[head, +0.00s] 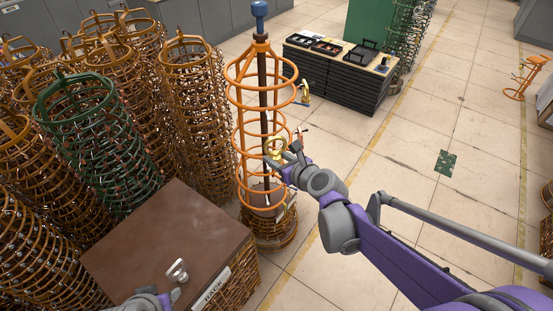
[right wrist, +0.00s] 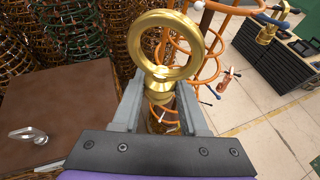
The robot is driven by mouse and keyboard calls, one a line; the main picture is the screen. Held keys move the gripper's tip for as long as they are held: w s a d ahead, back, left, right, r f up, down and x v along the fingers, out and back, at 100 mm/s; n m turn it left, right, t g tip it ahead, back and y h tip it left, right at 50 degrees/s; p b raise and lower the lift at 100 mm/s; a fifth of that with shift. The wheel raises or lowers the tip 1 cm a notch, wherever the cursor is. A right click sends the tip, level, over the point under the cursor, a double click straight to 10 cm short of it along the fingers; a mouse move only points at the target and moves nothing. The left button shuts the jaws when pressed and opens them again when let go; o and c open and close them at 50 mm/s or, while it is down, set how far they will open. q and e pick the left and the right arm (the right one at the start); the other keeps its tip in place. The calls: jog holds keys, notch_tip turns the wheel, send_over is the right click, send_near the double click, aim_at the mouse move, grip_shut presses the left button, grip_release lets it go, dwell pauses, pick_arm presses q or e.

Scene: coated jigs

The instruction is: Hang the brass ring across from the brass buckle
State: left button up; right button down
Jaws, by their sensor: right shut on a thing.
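My right gripper (head: 280,160) is shut on the brass ring (head: 275,146), at the near right side of the orange jig (head: 262,75). In the right wrist view the ring (right wrist: 203,50) stands up from between the fingers, its round loop clear of them. The jig has stacked hoops around a dark pole with a blue knob. A brass piece, seemingly the buckle (head: 304,93), hangs at the jig's right side, higher than the ring; it also shows in the right wrist view (right wrist: 267,34). My left gripper (head: 150,301) is partly in view at the bottom edge; its fingers are unclear.
Orange jigs and a green one (head: 100,135) crowd the left. A dark cabinet (head: 335,80) stands behind; right floor is mostly open.

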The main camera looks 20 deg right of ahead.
jog(key=w+d+b, duration=0.1)
jog(key=w, duration=0.8)
jog(key=shift+w+f, duration=0.15)
jog(key=shift+w, duration=0.1)
jog(key=shift+d, duration=0.1)
jog(key=shift+s+b, duration=0.1)
jog(key=shift+b, duration=0.2)
dwell(0.4)
dwell(0.4)
jog(key=shift+w+d+f, duration=0.1)
jog(key=shift+w+d, duration=0.05)
jog(key=shift+w, duration=0.95)
jog(key=shift+w+d, duration=0.1)
jog(key=shift+w, duration=1)
jog(key=shift+f, duration=0.15)
jog(key=shift+w+f+b, duration=0.3)
jog(key=shift+f+b, duration=0.25)
jog(key=shift+b, duration=0.1)
